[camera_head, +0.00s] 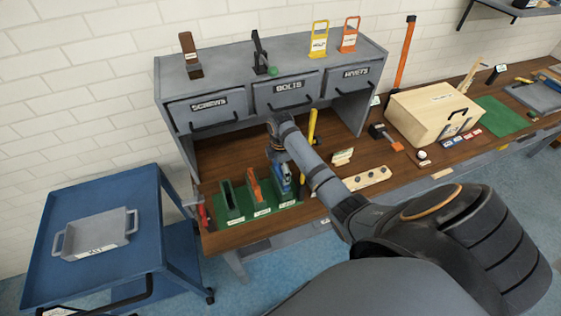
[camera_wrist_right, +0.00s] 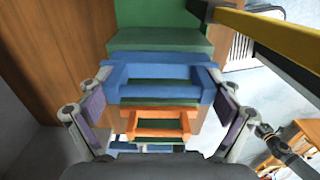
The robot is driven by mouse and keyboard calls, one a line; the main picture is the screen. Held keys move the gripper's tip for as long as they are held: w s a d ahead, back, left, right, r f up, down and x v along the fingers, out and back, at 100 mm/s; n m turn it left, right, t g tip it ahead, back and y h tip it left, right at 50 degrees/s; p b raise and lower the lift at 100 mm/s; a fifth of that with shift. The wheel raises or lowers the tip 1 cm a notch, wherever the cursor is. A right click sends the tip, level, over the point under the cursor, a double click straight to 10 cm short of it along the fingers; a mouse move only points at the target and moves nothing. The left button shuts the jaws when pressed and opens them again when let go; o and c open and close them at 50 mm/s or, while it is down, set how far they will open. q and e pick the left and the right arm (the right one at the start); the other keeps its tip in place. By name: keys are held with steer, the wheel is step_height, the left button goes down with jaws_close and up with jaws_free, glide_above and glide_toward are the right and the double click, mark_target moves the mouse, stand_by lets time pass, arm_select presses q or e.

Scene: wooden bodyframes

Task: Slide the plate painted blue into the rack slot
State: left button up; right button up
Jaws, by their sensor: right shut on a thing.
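The blue plate (camera_head: 283,178) is at the right end of a row of pieces on a green mat (camera_head: 298,209). In the right wrist view the blue plate (camera_wrist_right: 158,72) spans between my right gripper's two pads. My right gripper (camera_head: 280,164) is shut on it. The gripper also shows in the wrist view (camera_wrist_right: 160,106), with an orange piece (camera_wrist_right: 158,124) lower in that view. The arm partly hides the blue plate in the head view. I cannot clearly tell the rack slot or how deep the plate sits in it. My left gripper is not in view.
An orange piece (camera_head: 253,186) and a dark green piece (camera_head: 230,201) stand left of the blue plate. A yellow upright (camera_head: 312,126) is close behind. A drawer unit (camera_head: 282,62) overhangs the bench. A peg board (camera_head: 358,182) lies to the right.

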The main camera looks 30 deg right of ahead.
steer(key=shift+f+b, duration=0.5)
steer(key=shift+f, duration=0.6)
steer(key=o, duration=1.4)
step_height(320, 180, up, 12)
